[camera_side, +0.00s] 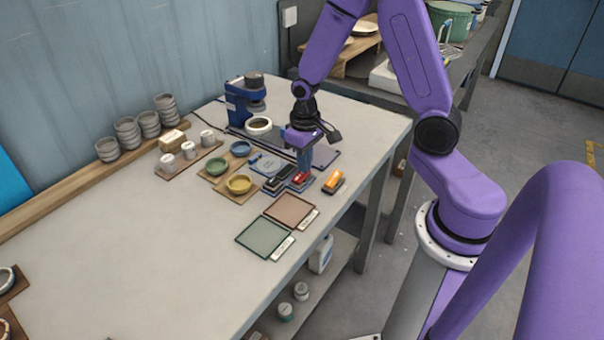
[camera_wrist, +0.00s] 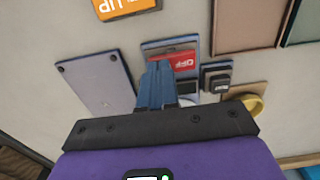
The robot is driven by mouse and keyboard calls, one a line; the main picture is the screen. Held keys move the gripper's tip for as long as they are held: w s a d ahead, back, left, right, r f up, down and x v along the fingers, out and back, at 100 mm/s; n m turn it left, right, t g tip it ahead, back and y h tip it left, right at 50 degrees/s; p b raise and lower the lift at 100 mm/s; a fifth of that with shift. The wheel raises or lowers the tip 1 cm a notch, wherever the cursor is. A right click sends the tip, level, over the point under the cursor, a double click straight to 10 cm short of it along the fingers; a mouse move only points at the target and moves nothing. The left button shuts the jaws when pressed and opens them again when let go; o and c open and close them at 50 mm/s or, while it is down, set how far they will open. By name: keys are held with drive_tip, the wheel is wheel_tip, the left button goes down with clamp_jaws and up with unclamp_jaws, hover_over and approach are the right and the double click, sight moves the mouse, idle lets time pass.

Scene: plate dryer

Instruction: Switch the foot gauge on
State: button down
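I cannot tell which device is the foot gauge, as its lettering is too small. A red-faced device (camera_side: 301,178) sits on a dark blue base near the table's right edge. In the wrist view its red face (camera_wrist: 184,63) carries white marks. An orange device (camera_side: 333,181) lies to its right and is cut off at the top of the wrist view (camera_wrist: 125,6). A black device (camera_side: 281,177) lies to the left of the red one. My gripper (camera_side: 304,172) points down with its blue fingers together, empty, right at the red device. Contact cannot be told.
A yellow bowl (camera_side: 239,184), green bowl (camera_side: 216,167) and blue bowl (camera_side: 241,148) stand left of the devices. A brown tray (camera_side: 290,210) and green tray (camera_side: 264,238) lie in front. A blue machine (camera_side: 238,103) stands behind.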

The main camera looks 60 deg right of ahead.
drive_tip(key=shift+f, duration=0.15)
drive_tip(key=shift+r, duration=3.55)
drive_tip(key=s+a+r+n, duration=0.2)
drive_tip(key=s+a+n, duration=0.1)
drive_tip(key=s, duration=0.4)
drive_tip(key=s+a+r+n, duration=0.2)
drive_tip(key=s+a+n, duration=0.1)
drive_tip(key=s+n, duration=0.2)
drive_tip(key=s+a+r+n, duration=0.2)
drive_tip(key=s+a+n, duration=0.1)
drive_tip(key=s, duration=0.6)
drive_tip(key=shift+s+a+r+n, duration=0.15)
drive_tip(key=shift+s+n, duration=0.1)
drive_tip(key=shift+n, duration=0.55)
